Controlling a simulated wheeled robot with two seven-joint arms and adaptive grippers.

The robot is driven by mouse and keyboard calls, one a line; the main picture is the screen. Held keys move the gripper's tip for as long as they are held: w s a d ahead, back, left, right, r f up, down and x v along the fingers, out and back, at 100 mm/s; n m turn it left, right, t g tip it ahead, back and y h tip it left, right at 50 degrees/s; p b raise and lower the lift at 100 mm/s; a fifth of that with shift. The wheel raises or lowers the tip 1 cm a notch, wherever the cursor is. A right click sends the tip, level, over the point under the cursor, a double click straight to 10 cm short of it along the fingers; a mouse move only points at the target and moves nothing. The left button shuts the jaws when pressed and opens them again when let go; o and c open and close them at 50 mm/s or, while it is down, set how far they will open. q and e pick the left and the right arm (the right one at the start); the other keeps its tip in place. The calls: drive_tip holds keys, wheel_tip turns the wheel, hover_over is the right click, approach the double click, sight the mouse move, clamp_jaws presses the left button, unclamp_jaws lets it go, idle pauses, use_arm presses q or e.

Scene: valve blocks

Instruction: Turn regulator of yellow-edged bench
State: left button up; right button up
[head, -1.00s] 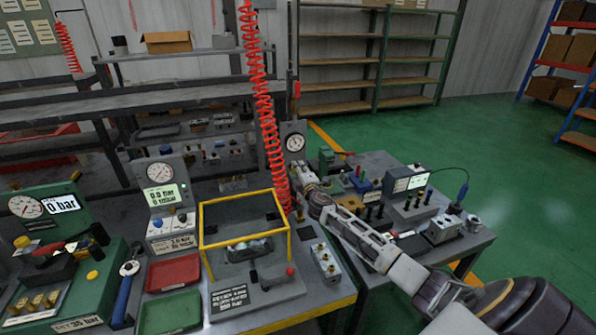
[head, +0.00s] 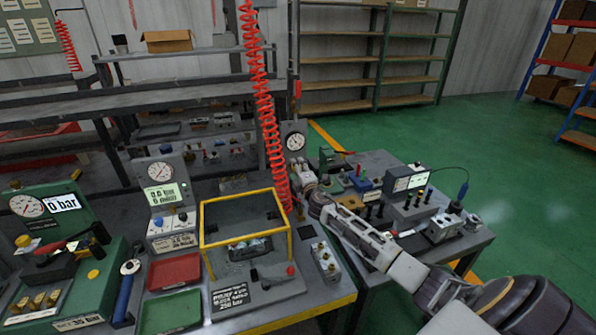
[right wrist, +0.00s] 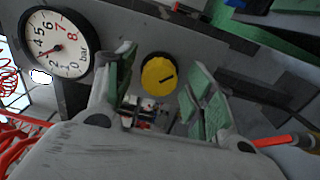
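The yellow-edged bench (head: 315,308) stands in the middle of the head view. At its back right is a grey panel with a round pressure gauge (head: 294,141). My right gripper (head: 304,172) is in front of this panel, below the gauge. In the right wrist view a round yellow knob (right wrist: 158,74) with a dark slot mark shows between the two green-padded fingers of my right gripper (right wrist: 161,84). The fingers are open, with gaps on both sides of the knob. The gauge also shows large in the right wrist view (right wrist: 57,43). My left gripper is out of view.
A red coiled hose (head: 262,100) hangs just left of my right gripper. A yellow-framed guard box (head: 203,232) stands on the bench, left of my arm. A second table with instruments (head: 408,185) lies to the right. Red and green trays sit at left.

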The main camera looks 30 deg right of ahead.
drive_tip(key=shift+s, duration=0.15)
drive_tip(key=v, duration=1.1)
drive_tip(key=shift+s+a, duration=0.2)
drive_tip(key=shift+s, duration=0.15)
idle(0.7)
idle(0.7)
